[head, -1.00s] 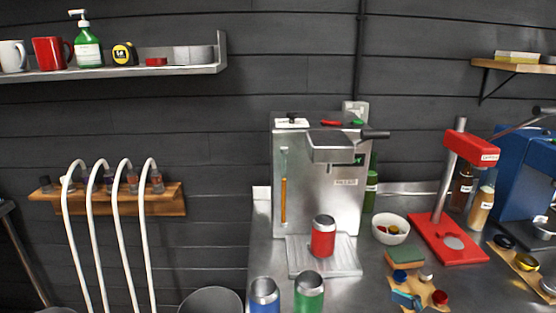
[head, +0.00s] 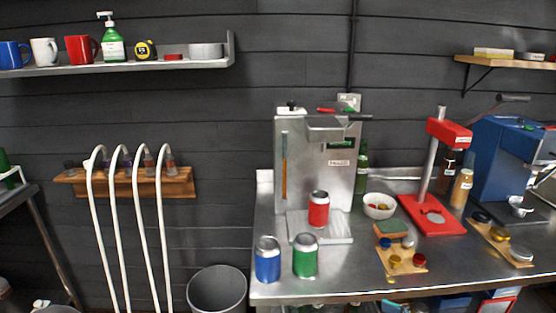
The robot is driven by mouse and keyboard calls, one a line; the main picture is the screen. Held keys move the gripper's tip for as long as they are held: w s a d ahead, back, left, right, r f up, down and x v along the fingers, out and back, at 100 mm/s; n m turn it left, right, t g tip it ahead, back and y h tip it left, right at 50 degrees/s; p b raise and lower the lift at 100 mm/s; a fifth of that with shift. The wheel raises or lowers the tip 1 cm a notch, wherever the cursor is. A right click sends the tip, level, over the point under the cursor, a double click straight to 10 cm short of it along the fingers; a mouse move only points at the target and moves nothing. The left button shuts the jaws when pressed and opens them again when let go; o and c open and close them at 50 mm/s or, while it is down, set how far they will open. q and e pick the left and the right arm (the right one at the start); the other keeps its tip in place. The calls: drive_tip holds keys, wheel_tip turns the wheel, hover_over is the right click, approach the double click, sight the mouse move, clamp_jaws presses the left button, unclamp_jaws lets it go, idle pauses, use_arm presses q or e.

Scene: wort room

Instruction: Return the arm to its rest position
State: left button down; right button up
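Neither of my grippers and no part of my arms shows in the head view. The head view takes in a steel bench (head: 350,275) with a steel machine (head: 322,165) on it. A red can (head: 319,209) stands on the machine's base plate. A blue can (head: 268,260) and a green can (head: 305,256) stand upright near the bench's front left corner, in front of the machine.
A red press (head: 432,222) and a blue machine (head: 497,160) stand on the right of the bench. A grey bin (head: 217,290) sits left of the bench. White curved hoses (head: 128,220) hang before a wooden rack (head: 190,182). A wall shelf (head: 120,67) holds mugs.

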drive_tip(key=s+a+f+m+g, duration=0.1)
drive_tip(key=a+f+m+g, duration=0.1)
drive_tip(key=f, duration=0.5)
drive_tip(key=s+a+f+m+g+h, duration=0.1)
drive_tip(key=s+a+f+m, duration=0.15)
drive_tip(key=f, duration=0.55)
drive_tip(key=s+a+f+m+g, duration=0.1)
drive_tip(key=a+f+g, duration=0.15)
drive_tip(key=f, duration=0.45)
drive_tip(key=s+d+f+m+g+h, duration=0.1)
drive_tip(key=s+f+m+g+h, duration=0.2)
drive_tip(key=s+f, duration=0.9)
drive_tip(key=shift+s+d+f+g+h, duration=0.15)
drive_tip(key=shift+s+f+g+h, duration=0.15)
drive_tip(key=shift+g, duration=0.65)
drive_tip(key=shift+w, duration=0.1)
